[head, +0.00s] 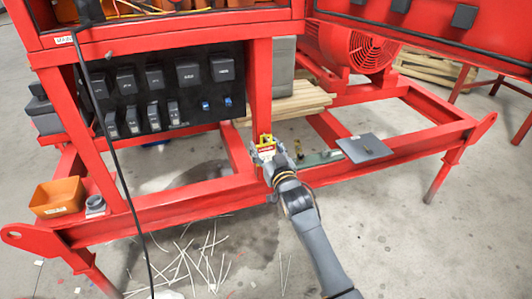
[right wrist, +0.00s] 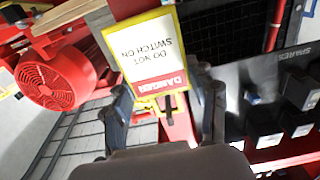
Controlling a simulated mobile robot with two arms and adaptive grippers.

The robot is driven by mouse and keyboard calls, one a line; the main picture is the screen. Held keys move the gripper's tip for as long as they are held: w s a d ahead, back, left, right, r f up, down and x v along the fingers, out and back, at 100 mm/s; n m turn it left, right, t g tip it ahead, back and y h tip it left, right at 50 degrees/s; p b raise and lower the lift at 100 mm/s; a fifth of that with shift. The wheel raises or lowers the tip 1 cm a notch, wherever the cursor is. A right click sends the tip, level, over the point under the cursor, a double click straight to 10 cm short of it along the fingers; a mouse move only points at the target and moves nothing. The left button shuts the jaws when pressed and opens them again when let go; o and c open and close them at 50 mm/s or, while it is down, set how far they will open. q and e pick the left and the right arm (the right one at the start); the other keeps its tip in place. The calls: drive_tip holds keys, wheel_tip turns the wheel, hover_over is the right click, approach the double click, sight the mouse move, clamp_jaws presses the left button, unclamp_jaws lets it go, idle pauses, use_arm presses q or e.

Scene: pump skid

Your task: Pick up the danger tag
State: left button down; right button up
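The danger tag (right wrist: 150,55) is a white card with a yellow border and a red band reading DANGER. It shows upside down in the right wrist view, with a small yellow piece at its lettered end. In the head view the tag (head: 266,148) is small and yellow, in front of the red post. My right gripper (head: 268,155) is at the tag. In the right wrist view its two fingers (right wrist: 164,95) are spread, one on each side of the tag. Whether either finger touches it I cannot tell. My left gripper is not in view.
The red post (head: 260,85) stands behind the tag, beside the panel of black switch boxes (head: 165,92). An orange bin (head: 58,198) sits on the frame at left. A grey plate (head: 364,148) lies on the frame at right. A black cable hangs at left.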

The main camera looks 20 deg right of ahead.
sight(267, 144)
drive_tip(key=c, duration=0.5)
drive_tip(key=shift+o, duration=0.2)
drive_tip(key=shift+r, duration=0.1)
